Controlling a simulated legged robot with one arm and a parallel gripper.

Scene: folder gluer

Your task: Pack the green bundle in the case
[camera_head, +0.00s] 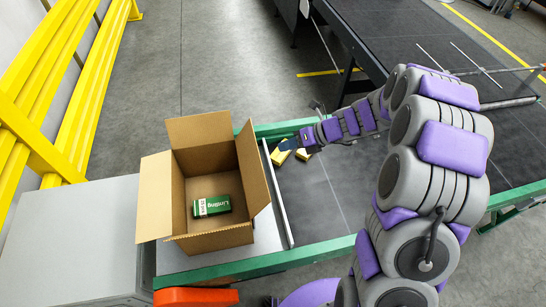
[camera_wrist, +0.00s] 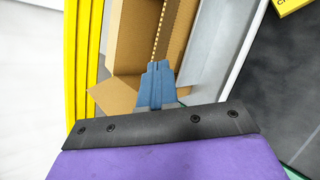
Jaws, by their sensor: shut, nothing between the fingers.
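The case is an open cardboard box (camera_head: 215,239) with its flaps folded outward, left of centre in the head view. The green bundle (camera_head: 222,204), with a white label at one end, lies flat on the box floor. My gripper (camera_head: 287,145) is beyond the box's far right corner, apart from the bundle. In the wrist view its blue fingers (camera_wrist: 158,72) are together and empty, with the cardboard box (camera_wrist: 130,35) behind them. The green bundle does not show in the wrist view.
Yellow bundles (camera_head: 279,157) lie on the dark conveyor (camera_head: 318,205) close to my gripper; one yellow bundle (camera_wrist: 287,5) shows in the wrist view. A grey cabinet (camera_head: 70,240) and yellow rails (camera_head: 95,95) stand left.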

